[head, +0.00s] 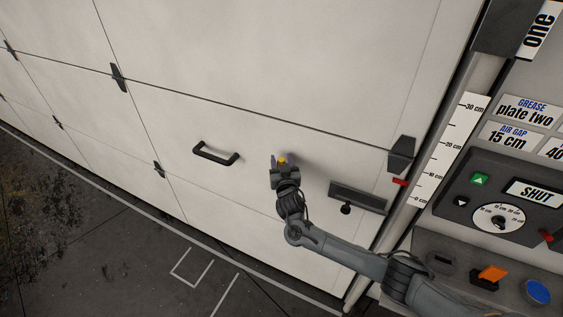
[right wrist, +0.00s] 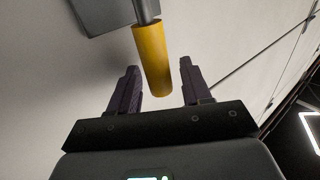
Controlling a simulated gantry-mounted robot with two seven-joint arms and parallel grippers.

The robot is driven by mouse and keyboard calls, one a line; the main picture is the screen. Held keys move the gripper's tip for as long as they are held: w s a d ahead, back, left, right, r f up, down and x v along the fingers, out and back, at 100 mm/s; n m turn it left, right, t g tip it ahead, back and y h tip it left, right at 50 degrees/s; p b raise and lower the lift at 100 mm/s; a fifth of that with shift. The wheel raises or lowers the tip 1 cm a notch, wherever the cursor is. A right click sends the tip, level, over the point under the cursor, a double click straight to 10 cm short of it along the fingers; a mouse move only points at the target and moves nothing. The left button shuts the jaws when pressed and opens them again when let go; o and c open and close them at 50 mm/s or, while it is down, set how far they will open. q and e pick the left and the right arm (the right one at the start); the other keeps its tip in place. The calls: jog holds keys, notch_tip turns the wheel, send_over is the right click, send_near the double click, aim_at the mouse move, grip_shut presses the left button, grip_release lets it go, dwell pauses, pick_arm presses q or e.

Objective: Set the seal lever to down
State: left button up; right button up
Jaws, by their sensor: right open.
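A lever with a yellow grip (right wrist: 152,58) on a grey rod comes from a dark plate (right wrist: 100,12) in the right wrist view. I take it for the seal lever; no label for it shows. Its yellow grip also shows small in the head view (head: 282,160), at the pale door panel. My right gripper (right wrist: 160,84) is open, with one finger on each side of the grip's free end and a visible gap on both sides. In the head view the right gripper (head: 282,163) hides most of the lever. My left gripper is not in view.
A black door handle (head: 215,154) is left of my right gripper. A dark plate with a black knob (head: 346,209) is to its right. Farther right stand a centimetre scale (head: 449,150) and a control panel with a "SHUT" display (head: 535,192), a dial (head: 498,218) and an orange switch (head: 492,273).

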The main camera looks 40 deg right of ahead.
grip_shut()
dwell(0.3)
